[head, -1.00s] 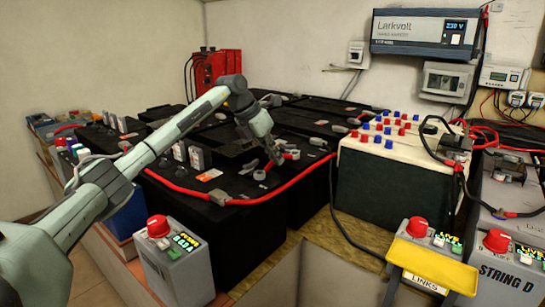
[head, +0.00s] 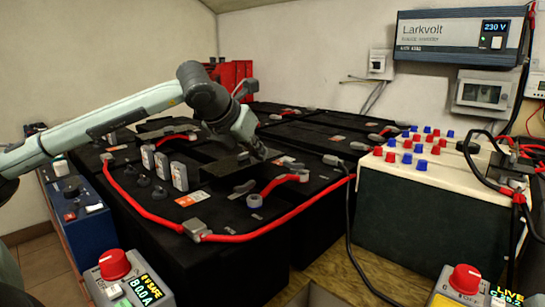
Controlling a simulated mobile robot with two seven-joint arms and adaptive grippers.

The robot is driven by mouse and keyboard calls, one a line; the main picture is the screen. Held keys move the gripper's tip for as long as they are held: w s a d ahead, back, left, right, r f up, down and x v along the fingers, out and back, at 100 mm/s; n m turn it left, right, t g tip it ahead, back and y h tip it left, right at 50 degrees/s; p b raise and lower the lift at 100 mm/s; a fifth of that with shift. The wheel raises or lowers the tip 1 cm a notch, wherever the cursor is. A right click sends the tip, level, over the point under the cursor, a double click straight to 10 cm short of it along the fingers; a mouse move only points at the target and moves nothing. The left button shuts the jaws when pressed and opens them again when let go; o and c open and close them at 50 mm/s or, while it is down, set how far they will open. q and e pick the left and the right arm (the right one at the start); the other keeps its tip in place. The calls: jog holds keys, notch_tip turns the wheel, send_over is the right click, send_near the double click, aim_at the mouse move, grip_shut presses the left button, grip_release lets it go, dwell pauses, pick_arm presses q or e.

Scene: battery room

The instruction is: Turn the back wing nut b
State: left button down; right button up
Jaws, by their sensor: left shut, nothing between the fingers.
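My left gripper (head: 260,151) reaches in from the left over the black batteries (head: 255,255). Its fingers are shut with nothing between them, pointing down near a dark raised block on the battery top. A short red link with grey ends (head: 279,184) lies in front of it, apart from the fingers. Grey cable lugs (head: 243,188) sit nearby on the battery top. I cannot tell which small fitting is back wing nut b; the gripper and arm hide part of the area behind. My right gripper is not in view.
A long red cable (head: 262,231) runs along the front battery edge. Grey upright blocks (head: 179,176) stand left of the gripper. A cream-topped battery (head: 408,208) with red and blue caps stands at the right. Grey boxes with red knobs (head: 114,264) stand in front.

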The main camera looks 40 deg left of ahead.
aim_at(296, 169)
pick_arm(q)
jog(key=x, duration=0.3)
jog(key=w+r+x, duration=0.1)
jog(key=x, duration=0.7)
jog(key=shift+w+r+p, duration=0.15)
jog(key=shift+w+p, duration=0.1)
jog(key=shift+p, duration=0.05)
jog(key=shift+w+a, duration=0.2)
jog(key=shift+w, duration=0.3)
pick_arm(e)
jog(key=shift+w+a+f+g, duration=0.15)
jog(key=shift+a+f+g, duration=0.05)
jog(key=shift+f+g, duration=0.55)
